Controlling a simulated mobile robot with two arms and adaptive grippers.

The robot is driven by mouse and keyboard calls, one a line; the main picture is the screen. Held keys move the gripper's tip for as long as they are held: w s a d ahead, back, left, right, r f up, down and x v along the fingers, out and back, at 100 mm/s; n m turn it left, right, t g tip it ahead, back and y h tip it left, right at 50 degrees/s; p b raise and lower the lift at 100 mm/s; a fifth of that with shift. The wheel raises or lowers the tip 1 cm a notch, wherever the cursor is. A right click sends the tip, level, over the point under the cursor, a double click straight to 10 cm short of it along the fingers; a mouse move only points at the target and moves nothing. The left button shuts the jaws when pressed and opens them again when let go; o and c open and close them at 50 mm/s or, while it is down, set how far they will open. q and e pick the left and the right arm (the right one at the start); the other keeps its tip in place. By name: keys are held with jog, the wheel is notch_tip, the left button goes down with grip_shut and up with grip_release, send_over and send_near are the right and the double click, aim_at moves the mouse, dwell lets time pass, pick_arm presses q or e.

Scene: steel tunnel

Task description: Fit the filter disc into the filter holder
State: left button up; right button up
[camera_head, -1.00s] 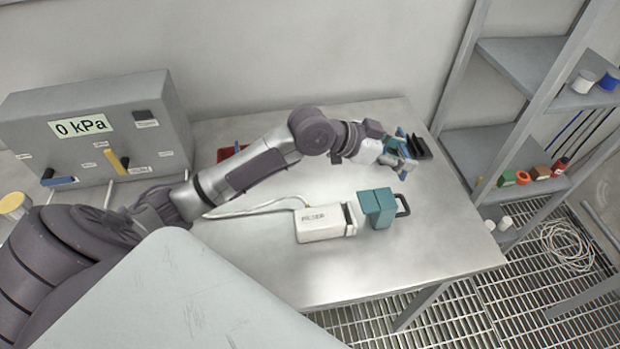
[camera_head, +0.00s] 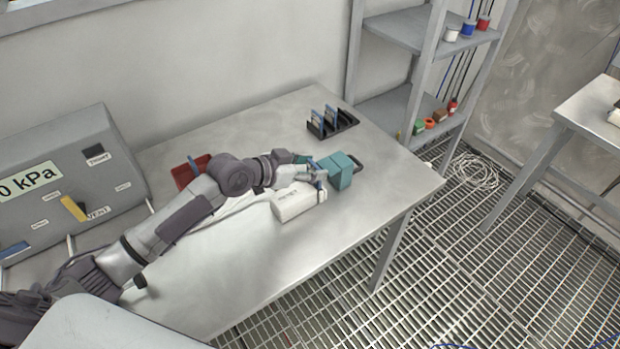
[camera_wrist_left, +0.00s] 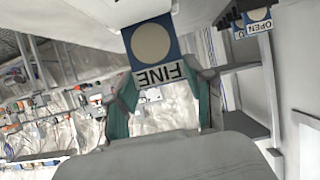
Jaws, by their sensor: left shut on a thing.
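My left gripper (camera_head: 314,174) is shut on the filter disc, a blue-framed card with a round tan face and a "FINE" label. The card (camera_wrist_left: 152,45) shows clearly in the left wrist view; in the head view only a blue sliver shows under the fingers. The filter holder (camera_head: 292,204) is a white box on the table with a teal block (camera_head: 342,172) at its right end. The gripper is over the right end of the white box, close to the gap beside the teal block. I cannot tell whether the disc touches the holder. My right gripper is out of view.
A black rack (camera_head: 335,126) with blue-framed cards stands at the table's back; one labelled "OPEN" (camera_wrist_left: 258,22) shows in the left wrist view. A red item (camera_head: 190,172) lies behind my arm. A grey gauge box (camera_head: 70,195) stands at left. The table's front right is clear.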

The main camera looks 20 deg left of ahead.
aim_at(310, 184)
pick_arm(q)
notch_tip(310, 184, down, 4)
jog(key=shift+s+r, duration=0.1)
jog(key=shift+r, duration=0.05)
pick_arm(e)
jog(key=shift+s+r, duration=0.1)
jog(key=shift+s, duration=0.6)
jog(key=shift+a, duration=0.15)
pick_arm(q)
jog(key=shift+f, duration=0.2)
jog(key=o, duration=0.9)
jog(key=shift+o, duration=0.2)
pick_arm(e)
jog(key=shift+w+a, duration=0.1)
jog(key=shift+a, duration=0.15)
pick_arm(q)
jog(key=shift+r, duration=0.2)
